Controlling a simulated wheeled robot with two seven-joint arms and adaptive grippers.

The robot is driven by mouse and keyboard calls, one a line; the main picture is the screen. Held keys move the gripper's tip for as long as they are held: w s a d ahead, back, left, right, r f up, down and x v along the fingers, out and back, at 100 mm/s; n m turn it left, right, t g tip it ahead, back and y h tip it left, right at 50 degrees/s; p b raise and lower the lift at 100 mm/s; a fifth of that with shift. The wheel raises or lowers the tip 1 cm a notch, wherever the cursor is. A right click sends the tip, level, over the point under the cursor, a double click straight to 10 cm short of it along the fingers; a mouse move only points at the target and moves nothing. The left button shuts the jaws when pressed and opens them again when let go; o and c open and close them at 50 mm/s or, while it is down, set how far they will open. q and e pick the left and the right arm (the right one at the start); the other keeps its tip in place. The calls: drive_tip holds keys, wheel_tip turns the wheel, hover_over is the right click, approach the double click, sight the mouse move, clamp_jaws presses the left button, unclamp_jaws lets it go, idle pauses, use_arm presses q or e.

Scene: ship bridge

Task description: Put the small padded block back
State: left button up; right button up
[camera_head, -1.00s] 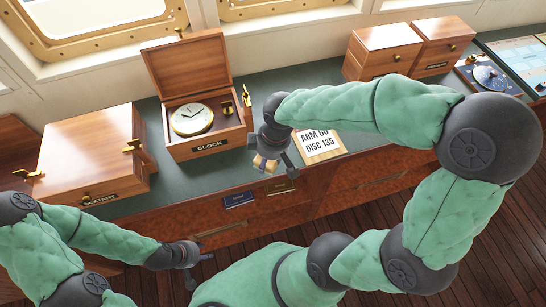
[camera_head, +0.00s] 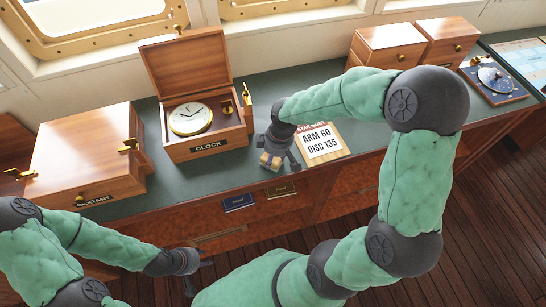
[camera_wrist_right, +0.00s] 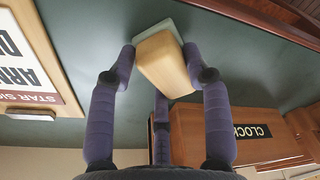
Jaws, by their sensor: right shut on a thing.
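The small padded block (camera_head: 270,161) is a pale wooden block with a grey-green pad on one end; it also shows in the right wrist view (camera_wrist_right: 168,62). My right gripper (camera_head: 275,158) is shut on it, with fingers on both sides in the wrist view (camera_wrist_right: 160,68). The block is over the front part of the green counter (camera_head: 225,172), right of the open clock box (camera_head: 194,151). I cannot tell whether its pad touches the counter. My left gripper (camera_head: 199,275) is open and empty, low in front of the drawers.
A card reading "ARM 60 DISC 135" (camera_head: 319,142) lies right of my right gripper. The closed sextant box (camera_head: 84,157) stands at the left. Two wooden boxes (camera_head: 392,42) and a disc instrument (camera_head: 494,78) are at the back right. Counter between card and boxes is partly hidden by my arm.

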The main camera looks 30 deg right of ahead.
sight(279, 159)
drive_tip(key=shift+f, duration=0.15)
drive_tip(key=o, duration=1.1)
drive_tip(key=shift+r, duration=0.6)
wheel_tip(279, 159, up, 11)
drive_tip(key=s+d+p, duration=0.1)
drive_tip(key=p, duration=0.2)
drive_tip(key=shift+s, duration=0.35)
